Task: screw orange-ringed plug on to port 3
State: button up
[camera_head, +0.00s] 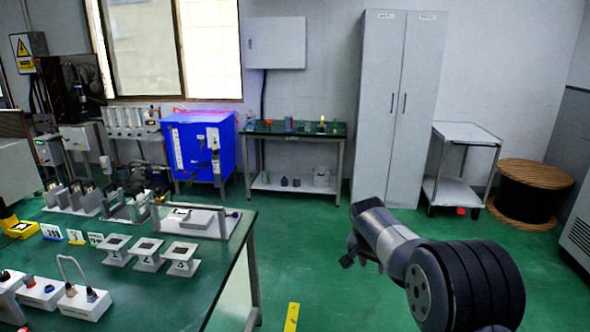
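At the lower left of the green table (225,270) stand white boxes with small round connectors. One box carries a red-ringed connector (29,281) and a blue-ringed one (48,289). The box beside it (85,303) carries a thin looped cable (72,268) between two dark connectors, one with a reddish-brown ring (92,295). I cannot tell which is the orange-ringed plug, and no port number is readable. My gripper (350,256) hangs over the floor right of the table, far from the boxes. Its fingers are too small and dark to tell open from shut.
White stands (182,259), several metal fixtures and a grey tray (235,218) occupy the table. Behind are a blue cabinet (205,150), a dark-topped bench (270,129), a tall grey locker (395,100), a trolley (465,133) and a cable reel (530,190). Green floor is free between.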

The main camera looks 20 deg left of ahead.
aim_at(73, 291)
jog(key=i+u, duration=0.35)
jog(key=i, duration=0.4)
jog(key=i+l+u, duration=0.2)
jog(key=i+u, duration=0.15)
jog(key=i, duration=0.4)
jog(key=i+u, duration=0.15)
jog(key=u, duration=0.25)
jog(key=i+j+u, duration=0.1)
jog(key=u, duration=0.35)
jog(key=i+l+u, duration=0.1)
jog(key=i+u, duration=0.15)
jog(key=u, duration=0.15)
jog(key=i+l+u, duration=0.1)
jog(key=u, duration=0.35)
jog(key=i+u, duration=0.25)
jog(key=u, duration=0.2)
jog(key=i+l+u, duration=0.15)
jog(key=i+u, duration=0.15)
jog(key=u, duration=0.15)
